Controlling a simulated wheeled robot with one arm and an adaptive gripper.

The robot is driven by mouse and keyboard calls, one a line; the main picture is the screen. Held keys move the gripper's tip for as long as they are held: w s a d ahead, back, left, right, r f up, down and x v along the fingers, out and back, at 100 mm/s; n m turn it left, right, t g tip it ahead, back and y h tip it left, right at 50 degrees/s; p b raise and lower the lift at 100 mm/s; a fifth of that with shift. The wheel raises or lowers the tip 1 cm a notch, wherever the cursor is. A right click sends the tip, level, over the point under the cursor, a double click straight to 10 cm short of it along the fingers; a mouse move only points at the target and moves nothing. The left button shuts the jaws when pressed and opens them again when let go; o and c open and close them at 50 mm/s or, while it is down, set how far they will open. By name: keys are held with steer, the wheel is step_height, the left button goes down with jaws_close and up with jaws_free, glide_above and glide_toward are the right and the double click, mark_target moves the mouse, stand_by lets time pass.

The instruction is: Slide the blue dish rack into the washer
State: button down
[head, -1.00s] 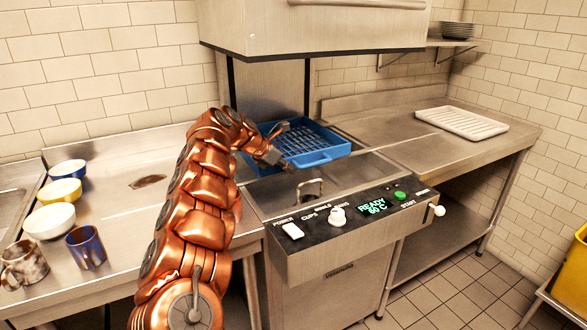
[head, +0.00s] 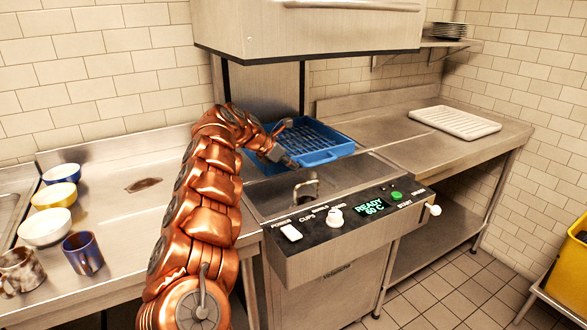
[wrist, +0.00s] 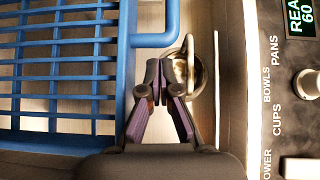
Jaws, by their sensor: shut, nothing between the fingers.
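The blue dish rack (head: 318,157) lies flat on the washer (head: 262,205) bed, under the raised hood (head: 310,30). In the wrist view its slatted floor (wrist: 60,70) fills the left side, and a blue handle loop (wrist: 155,40) sticks out toward my gripper. My gripper (head: 291,164) is low at the rack's near left side. In the wrist view my gripper (wrist: 157,66) has its fingertips together and empty, just beside the handle loop. I cannot tell whether they touch it. My arm hides part of the rack's left end.
Bowls (head: 46,226) and mugs (head: 83,252) stand on the left counter. A white tray (head: 455,123) lies on the right counter, which is otherwise clear. A yellow bin (head: 570,265) stands far right.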

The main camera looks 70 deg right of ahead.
steer(key=v, duration=0.8)
steer(key=shift+w+a+b, duration=0.25)
steer(key=shift+b, duration=0.2)
